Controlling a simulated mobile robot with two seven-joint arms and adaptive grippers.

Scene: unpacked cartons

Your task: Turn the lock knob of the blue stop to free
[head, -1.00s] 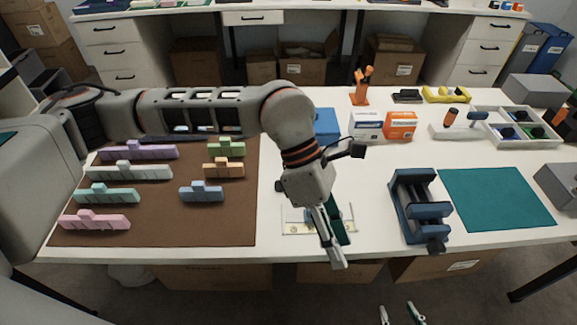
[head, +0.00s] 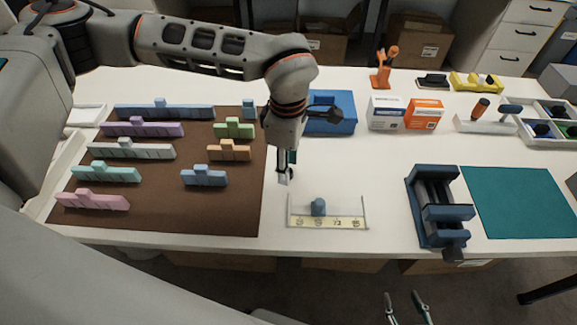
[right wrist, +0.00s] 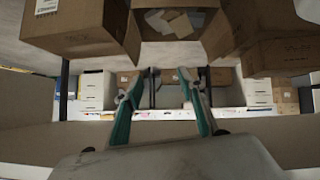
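A small blue stop (head: 318,206) sits on a clear-sided white fixture with a pale marked strip (head: 327,223) along its front, near the table's front edge. Its lock knob is too small to make out, so I cannot tell its setting. My left gripper (head: 285,178) points down over the white table, up and left of the fixture and apart from it. Its fingers show edge-on. My right gripper (head: 406,306) hangs below the table's front edge with its fingers apart. The right wrist view shows it open and empty (right wrist: 172,75).
A brown mat (head: 150,215) with several coloured bars lies left of the fixture. A blue vise (head: 440,208) and a teal mat (head: 520,203) lie to the right. A blue box (head: 330,112) and two cartons (head: 386,113) stand behind. White table around the fixture is clear.

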